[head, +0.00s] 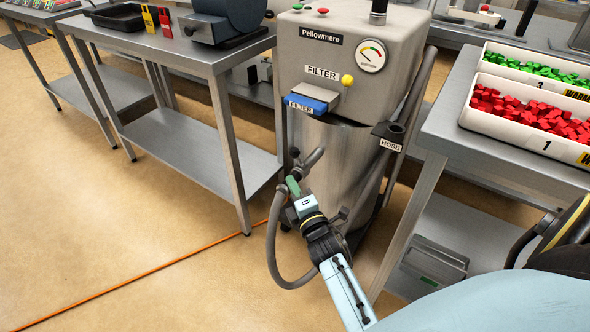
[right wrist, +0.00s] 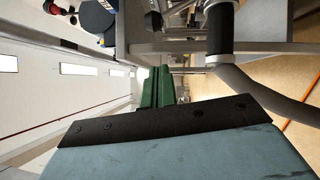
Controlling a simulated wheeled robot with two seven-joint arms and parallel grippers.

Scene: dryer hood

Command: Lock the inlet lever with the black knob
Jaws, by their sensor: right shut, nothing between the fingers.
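The grey dryer hood unit (head: 335,75) marked Pellowmere stands on a steel drum (head: 340,160). A grey hose (head: 272,240) loops beside the drum's lower left; in the right wrist view its black cuff (right wrist: 219,38) shows at the upper right. A small dark part (head: 295,153) sits near the hose's upper end; I cannot tell whether it is the black knob. The inlet lever cannot be made out clearly. My right gripper (head: 293,186) is shut and empty by the hose, left of the drum; its green fingers (right wrist: 156,88) are together. My left gripper is out of view.
A blue filter drawer (head: 308,104) and a yellow knob (head: 347,80) are on the unit's front. A steel table (head: 180,50) stands left. A right table carries a bin of red pieces (head: 515,110). An orange cable (head: 150,272) crosses the open floor.

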